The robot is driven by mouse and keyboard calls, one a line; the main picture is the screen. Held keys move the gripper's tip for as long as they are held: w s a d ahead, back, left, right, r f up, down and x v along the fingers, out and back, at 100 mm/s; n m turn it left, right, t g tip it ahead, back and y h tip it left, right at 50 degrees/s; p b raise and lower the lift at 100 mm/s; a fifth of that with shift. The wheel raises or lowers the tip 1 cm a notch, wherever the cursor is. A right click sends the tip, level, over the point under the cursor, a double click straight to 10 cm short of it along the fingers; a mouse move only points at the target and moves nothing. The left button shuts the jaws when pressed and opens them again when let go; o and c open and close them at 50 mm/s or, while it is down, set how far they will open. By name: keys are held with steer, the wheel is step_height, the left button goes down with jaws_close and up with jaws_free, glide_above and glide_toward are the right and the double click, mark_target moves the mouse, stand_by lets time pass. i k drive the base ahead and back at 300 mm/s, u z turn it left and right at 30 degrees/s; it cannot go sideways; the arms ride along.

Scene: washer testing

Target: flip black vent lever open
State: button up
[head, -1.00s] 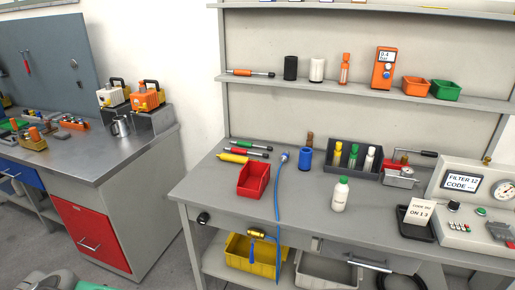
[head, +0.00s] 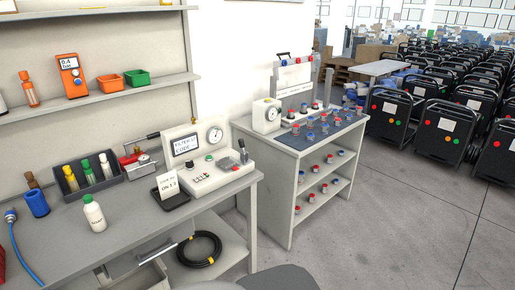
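A pale test console (head: 215,172) stands on the right end of the grey workbench. It has a display reading "FILTER" and "CODE", a round gauge (head: 215,134) and a green button. A small black upright lever (head: 243,152) shows at the console's right end. It may be the vent lever; its exact setting is too small to tell. My gripper is not in view.
A card (head: 167,184) stands in a black tray left of the console. A white bottle (head: 94,214) and a dark bottle rack (head: 70,186) are further left. A second bench (head: 287,148) holds jars and another gauge box. Open floor (head: 400,235) lies to the right.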

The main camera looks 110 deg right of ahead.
mark_target(240, 142)
steer(key=z, duration=3)
steer(key=i, duration=0.95)
steer(key=u, duration=0.1)
